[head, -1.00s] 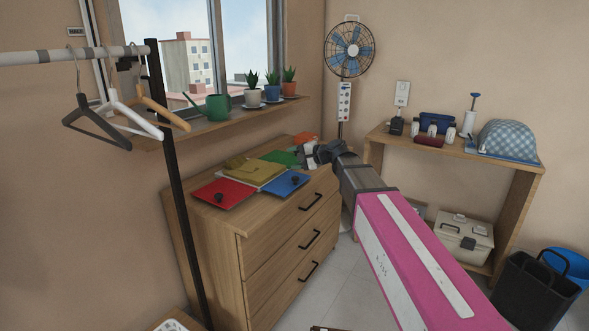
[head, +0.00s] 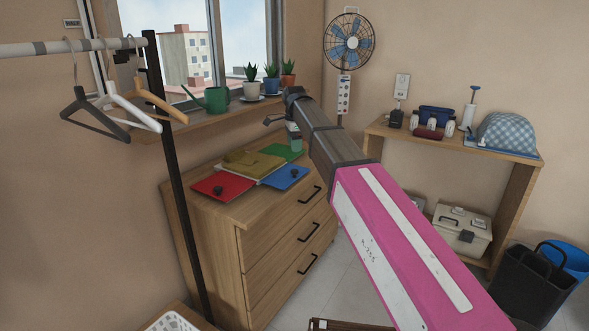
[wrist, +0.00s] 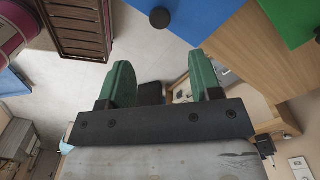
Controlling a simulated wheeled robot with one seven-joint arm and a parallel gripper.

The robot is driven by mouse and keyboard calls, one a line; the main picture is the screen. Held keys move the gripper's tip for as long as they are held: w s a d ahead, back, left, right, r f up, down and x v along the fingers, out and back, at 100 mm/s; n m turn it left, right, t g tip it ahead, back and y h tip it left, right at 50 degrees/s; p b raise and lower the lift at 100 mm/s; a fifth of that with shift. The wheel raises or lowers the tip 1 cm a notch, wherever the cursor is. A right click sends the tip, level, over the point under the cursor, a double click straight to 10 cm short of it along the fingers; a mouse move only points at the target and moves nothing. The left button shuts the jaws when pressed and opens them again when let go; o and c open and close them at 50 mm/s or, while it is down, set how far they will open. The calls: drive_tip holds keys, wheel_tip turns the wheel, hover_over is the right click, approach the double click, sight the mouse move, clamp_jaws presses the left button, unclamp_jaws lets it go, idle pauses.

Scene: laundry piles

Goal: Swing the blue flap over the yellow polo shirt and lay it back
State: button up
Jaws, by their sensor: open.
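The yellow polo shirt (head: 252,163) lies folded on the middle of a folding board on the dresser top. The blue flap (head: 287,178) lies flat at the board's right front, beside the shirt, with a dark knob on it. In the wrist view the blue flap (wrist: 205,12) shows at the top edge with its black knob (wrist: 160,17). The red flap (head: 222,185) lies out at the front left, and the green flap (head: 282,152) lies behind. My gripper (head: 281,128) is raised above the dresser's back right part, apart from the flaps. Its green fingers (wrist: 160,72) are open and empty.
The dresser (head: 270,235) stands under a window shelf (head: 230,112) with a watering can and potted plants. A clothes rail with hangers (head: 120,115) is at the left. A fan (head: 350,45) and a side shelf (head: 400,133) stand behind and right of my arm.

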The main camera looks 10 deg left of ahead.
sight(294, 170)
wheel_tip(294, 170, down, 10)
drive_tip(key=shift+f, duration=0.1)
idle(0.4)
clamp_jaws()
